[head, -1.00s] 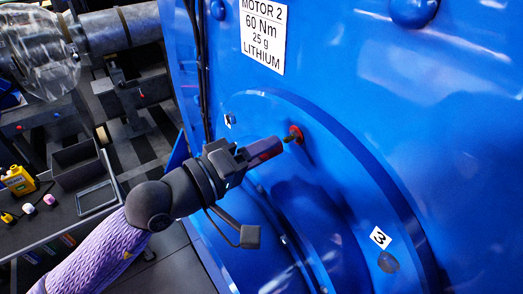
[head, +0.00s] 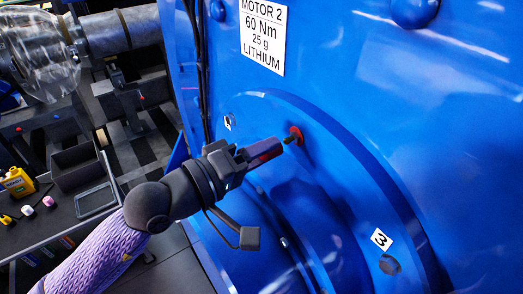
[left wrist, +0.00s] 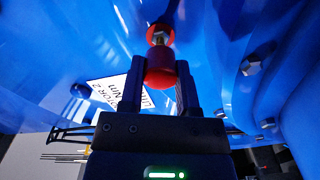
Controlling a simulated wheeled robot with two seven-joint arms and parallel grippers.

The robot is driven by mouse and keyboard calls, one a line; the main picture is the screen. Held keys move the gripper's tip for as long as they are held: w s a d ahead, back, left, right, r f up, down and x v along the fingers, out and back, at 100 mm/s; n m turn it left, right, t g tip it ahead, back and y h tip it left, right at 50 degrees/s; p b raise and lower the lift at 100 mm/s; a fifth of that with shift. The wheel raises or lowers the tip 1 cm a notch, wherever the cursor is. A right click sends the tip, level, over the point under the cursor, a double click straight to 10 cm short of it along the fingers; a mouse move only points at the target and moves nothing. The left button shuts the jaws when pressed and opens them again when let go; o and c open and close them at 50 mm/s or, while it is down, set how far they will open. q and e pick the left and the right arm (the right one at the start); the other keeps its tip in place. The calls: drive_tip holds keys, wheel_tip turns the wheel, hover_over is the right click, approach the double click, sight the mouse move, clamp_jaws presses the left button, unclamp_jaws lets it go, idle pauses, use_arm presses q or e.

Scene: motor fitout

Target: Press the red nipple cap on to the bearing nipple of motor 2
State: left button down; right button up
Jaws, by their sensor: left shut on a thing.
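The blue motor 2 (head: 390,110) fills the right of the head view, with its label (head: 263,35) reading MOTOR 2, 60 Nm, 25 g, LITHIUM. The bearing nipple (head: 290,139) sticks out of the flange with a red ring at its base (head: 297,132); it also shows in the left wrist view (left wrist: 158,38). My left gripper (head: 268,151) is shut on the red nipple cap (left wrist: 160,75), which the fingers partly hide in the head view. The cap is close to the nipple and roughly in line with it. I cannot tell whether they touch. My right gripper is not in view.
A tag marked 3 (head: 381,239) and bolt heads (head: 413,10) are on the motor. At left, a bench (head: 75,222) holds a yellow bottle (head: 17,181), small caps and a dark bin (head: 76,165). A glass-ended cylinder (head: 40,55) stands behind.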

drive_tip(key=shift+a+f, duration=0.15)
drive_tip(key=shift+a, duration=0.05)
use_arm(q)
drive_tip(key=shift+w+d, duration=0.1)
drive_tip(key=shift+d, duration=0.05)
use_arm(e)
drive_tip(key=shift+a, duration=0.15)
use_arm(q)
drive_tip(key=shift+w+d, duration=0.25)
drive_tip(key=shift+d, duration=0.1)
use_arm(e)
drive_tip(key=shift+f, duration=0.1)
use_arm(q)
drive_tip(key=shift+w+d+b, duration=0.25)
drive_tip(key=shift+d+b, duration=0.1)
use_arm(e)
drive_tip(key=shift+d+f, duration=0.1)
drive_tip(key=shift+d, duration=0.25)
use_arm(q)
drive_tip(key=shift+w+d, duration=0.3)
drive_tip(key=shift+d, duration=0.15)
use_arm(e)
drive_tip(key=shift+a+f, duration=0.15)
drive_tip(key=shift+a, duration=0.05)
use_arm(q)
drive_tip(key=shift+c, duration=1.2)
unclamp_jaws()
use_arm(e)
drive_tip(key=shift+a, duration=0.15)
